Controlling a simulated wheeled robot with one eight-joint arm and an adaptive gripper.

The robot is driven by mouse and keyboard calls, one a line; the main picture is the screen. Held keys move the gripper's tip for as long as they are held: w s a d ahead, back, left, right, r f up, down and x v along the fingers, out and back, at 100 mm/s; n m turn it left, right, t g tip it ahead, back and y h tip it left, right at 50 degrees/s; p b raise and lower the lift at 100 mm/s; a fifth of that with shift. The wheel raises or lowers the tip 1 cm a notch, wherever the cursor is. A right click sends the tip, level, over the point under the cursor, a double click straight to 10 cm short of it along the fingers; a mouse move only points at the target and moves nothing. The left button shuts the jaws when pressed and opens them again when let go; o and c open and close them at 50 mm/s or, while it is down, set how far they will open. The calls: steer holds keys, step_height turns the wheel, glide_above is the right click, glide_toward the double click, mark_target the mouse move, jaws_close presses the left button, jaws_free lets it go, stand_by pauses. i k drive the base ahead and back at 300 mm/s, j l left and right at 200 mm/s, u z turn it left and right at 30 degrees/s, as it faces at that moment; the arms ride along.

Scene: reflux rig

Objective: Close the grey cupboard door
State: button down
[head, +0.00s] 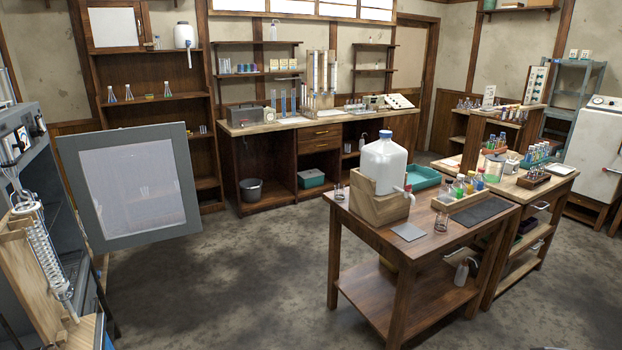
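The grey cupboard door (133,185) stands wide open at the left, swung out from the cupboard into the room. It has a grey frame around a pale, see-through pane. The grey cupboard (42,107) is at the far left edge, only partly in view, with its front open. A coiled glass condenser (47,255) on a wooden stand is at its opening. The door's hinge side and any handle cannot be made out clearly. My gripper is not in view.
A wooden table (437,237) with a large white jug (384,165) stands right of centre. A wooden bench (300,124) runs along the back wall, with a grey bucket (251,189) below. The grey floor (240,270) between door and table is clear.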

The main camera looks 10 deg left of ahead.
mark_target(68, 148)
steer(key=i+j+u, duration=0.2)
steer(key=i+u, duration=0.7)
steer(key=i+l+u, duration=0.1)
steer(key=i+u, duration=0.3)
steer(key=i+j+u, duration=0.1)
steer(key=i, duration=2.1)
steer(key=i+l+z, duration=0.15)
steer(key=i, duration=0.8)
steer(key=i+l+z, duration=0.1)
steer(key=i, duration=0.85)
steer(key=i+j+u, duration=0.15)
steer(key=i+u, duration=0.45)
steer(key=u, duration=0.2)
steer(key=i+u, duration=0.4)
steer(key=i+l+u, duration=0.15)
steer(key=u, duration=0.25)
steer(key=i+u, duration=0.15)
steer(key=u, duration=2.55)
steer(key=k+z, duration=0.35)
steer(key=k, duration=0.65)
